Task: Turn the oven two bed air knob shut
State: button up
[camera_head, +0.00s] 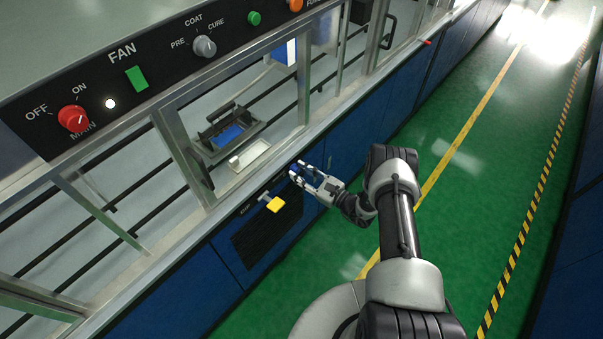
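A yellow handle (275,204) on a short pale stem sticks out from a dark panel (262,236) on the blue cabinet front, below the machine's ledge. It may be the bed air knob, but I cannot read any label naming it. Its exact turn angle is too small to tell. My gripper (297,170) is in front of the cabinet, to the upper right of the yellow handle and apart from it. Its two fingers are spread, with nothing visible between them, and they point left toward the cabinet.
The upper panel carries a red MAIN knob (74,119), a green FAN switch (136,77) and a grey COAT knob (205,46). A metal frame and ledge (330,122) run above the cabinets. A small pale tray (250,156) sits inside. The green floor (480,180) at right is clear.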

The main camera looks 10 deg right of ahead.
grip_shut()
jog(key=n+b, duration=0.1)
jog(key=n, duration=0.2)
jog(key=shift+n, duration=0.3)
jog(key=n+b, duration=0.1)
jog(key=n, duration=0.3)
jog(key=shift+h+b, duration=0.3)
jog(key=shift+b, duration=0.05)
jog(key=n+b, duration=0.1)
jog(key=n, duration=0.4)
jog(key=shift+n, duration=0.3)
jog(key=shift+r+n+h+b, duration=0.1)
jog(key=shift+n+h+b, duration=0.4)
jog(key=shift+n, duration=1.6)
